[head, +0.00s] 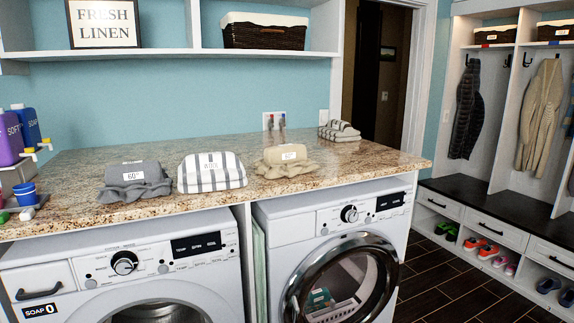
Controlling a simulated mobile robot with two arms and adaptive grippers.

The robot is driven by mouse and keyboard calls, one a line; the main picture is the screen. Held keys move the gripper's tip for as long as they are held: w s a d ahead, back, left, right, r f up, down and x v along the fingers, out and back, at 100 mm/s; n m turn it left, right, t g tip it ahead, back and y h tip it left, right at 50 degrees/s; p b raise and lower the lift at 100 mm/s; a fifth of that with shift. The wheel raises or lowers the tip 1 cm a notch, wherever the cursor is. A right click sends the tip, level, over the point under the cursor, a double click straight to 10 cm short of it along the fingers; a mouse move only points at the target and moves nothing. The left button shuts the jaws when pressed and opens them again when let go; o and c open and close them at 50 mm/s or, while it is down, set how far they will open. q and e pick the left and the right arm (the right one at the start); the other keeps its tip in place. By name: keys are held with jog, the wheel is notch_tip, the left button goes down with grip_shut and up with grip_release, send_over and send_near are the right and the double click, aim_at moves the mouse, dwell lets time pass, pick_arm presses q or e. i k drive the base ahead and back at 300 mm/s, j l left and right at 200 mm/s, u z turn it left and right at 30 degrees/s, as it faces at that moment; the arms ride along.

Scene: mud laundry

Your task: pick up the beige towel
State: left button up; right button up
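The beige towel (286,163) lies folded and rumpled on the granite counter (222,207), above the right-hand washer, with a small white label on its top. A white towel with grey stripes (212,174) lies to its left. A grey towel (134,183) with a label lies further left. Neither of my grippers shows in the head view.
A striped folded towel stack (340,131) sits at the counter's back right. Soap bottles (12,135) and a blue cup (26,194) stand at the far left. Two front-loading machines (335,250) are below. The wall shelf (180,53) overhangs the back.

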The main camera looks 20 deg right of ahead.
aim_at(289, 160)
jog(key=i+l, duration=0.2)
jog(key=l, duration=0.15)
jog(key=i+l+u, duration=0.15)
jog(key=l, duration=0.2)
jog(key=i+l, duration=0.15)
jog(key=l, duration=0.25)
jog(key=i+l+u, duration=0.15)
jog(key=l, duration=0.2)
jog(key=i+l, duration=0.15)
jog(key=l, duration=0.25)
jog(key=u, duration=0.05)
